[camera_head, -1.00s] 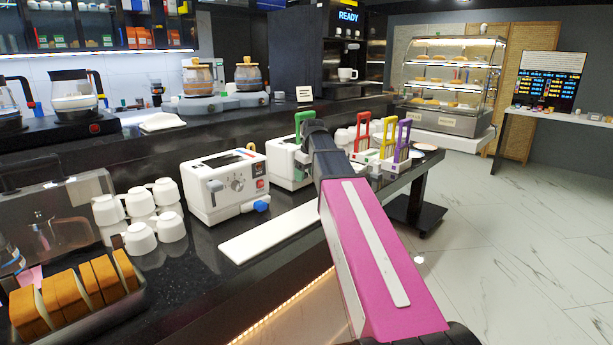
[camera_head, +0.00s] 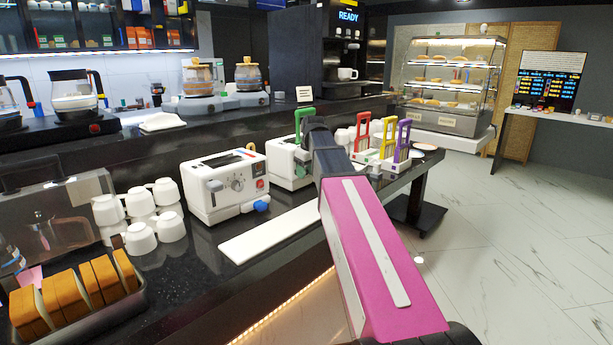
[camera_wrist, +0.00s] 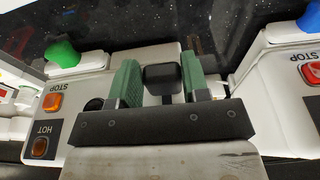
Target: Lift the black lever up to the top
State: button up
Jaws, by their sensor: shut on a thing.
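The black lever (camera_wrist: 162,78) shows as a dark block in the wrist view, between the green fingers of my gripper (camera_wrist: 159,64). My gripper is shut on it. The lever belongs to a white toaster (camera_wrist: 92,76) with a green knob (camera_wrist: 62,53) and orange buttons. In the head view this toaster (camera_head: 283,170) is partly hidden behind my arm. My fingers and the lever are hidden there, so its height along its slot cannot be told.
A second white toaster (camera_head: 222,188) with a blue knob (camera_head: 261,206) stands close by on the left; it also shows at the right of the wrist view (camera_wrist: 270,95). A white board (camera_head: 262,235) lies in front. Stacked cups (camera_head: 140,238) and a coloured-handled rack (camera_head: 378,160) flank the toasters.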

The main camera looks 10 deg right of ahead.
jog(key=shift+r, duration=2.75)
jog(key=o, duration=1.1)
jog(key=shift+r, duration=0.1)
notch_tip(320, 180, up, 8)
jog(key=shift+s+d, duration=0.2)
jog(key=shift+s, duration=0.05)
jog(key=shift+s, duration=0.1)
